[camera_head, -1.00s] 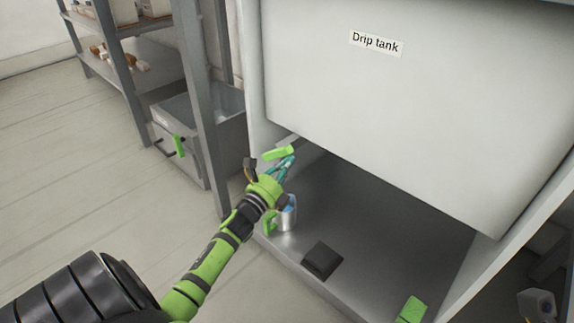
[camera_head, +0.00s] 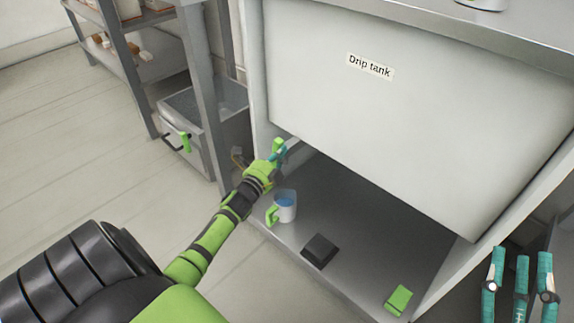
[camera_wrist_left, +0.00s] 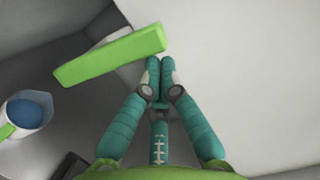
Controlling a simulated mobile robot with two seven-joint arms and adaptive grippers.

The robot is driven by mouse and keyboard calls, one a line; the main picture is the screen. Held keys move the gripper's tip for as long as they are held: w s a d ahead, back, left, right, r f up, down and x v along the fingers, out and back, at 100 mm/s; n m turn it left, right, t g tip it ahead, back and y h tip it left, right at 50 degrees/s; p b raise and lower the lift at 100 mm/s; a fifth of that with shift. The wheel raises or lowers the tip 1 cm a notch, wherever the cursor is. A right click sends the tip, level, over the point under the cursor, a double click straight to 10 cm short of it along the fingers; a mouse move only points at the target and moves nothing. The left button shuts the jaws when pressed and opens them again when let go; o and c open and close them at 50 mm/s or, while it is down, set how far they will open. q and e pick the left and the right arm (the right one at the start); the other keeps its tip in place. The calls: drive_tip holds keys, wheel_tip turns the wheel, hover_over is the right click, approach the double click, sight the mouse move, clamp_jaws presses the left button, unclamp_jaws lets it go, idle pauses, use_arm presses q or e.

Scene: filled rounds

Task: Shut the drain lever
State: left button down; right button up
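The drain lever (camera_head: 278,146) is a green bar under the lower left corner of the white drip tank (camera_head: 400,110). In the left wrist view the lever (camera_wrist_left: 110,55) runs slantwise, its right end just past my fingertips. My left gripper (camera_head: 280,155) is at the lever; in the wrist view its teal fingers (camera_wrist_left: 160,65) are closed together beside the bar, with nothing seen between them. Whether they touch it is unclear. My right gripper (camera_head: 521,258) is at the lower right, fingers apart and empty.
Below the lever, a mug (camera_head: 287,206) with blue contents and a green handle stands on the grey shelf floor (camera_head: 350,205). A dark block (camera_head: 320,251) and a green block (camera_head: 398,300) lie further right. A grey bin (camera_head: 190,135) and rack post (camera_head: 198,90) stand left.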

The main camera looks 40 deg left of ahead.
use_arm(q)
drive_tip(key=shift+a+r+p, duration=0.2)
drive_tip(key=shift+a+p, duration=0.1)
use_arm(e)
drive_tip(key=shift+w+d+f+m+g+h, duration=0.2)
drive_tip(key=shift+w+f+g+h, duration=0.2)
drive_tip(key=shift+f, duration=0.4)
drive_tip(key=shift+w+d+f+m+g+h, duration=0.15)
drive_tip(key=shift+w+f+g+h, duration=0.2)
drive_tip(key=shift+f, duration=0.5)
drive_tip(key=shift+w+d+f+m+g+h, duration=0.1)
drive_tip(key=shift+w+d+f+g+h, duration=0.15)
drive_tip(key=shift+f+g, duration=0.4)
drive_tip(key=shift+f, duration=0.1)
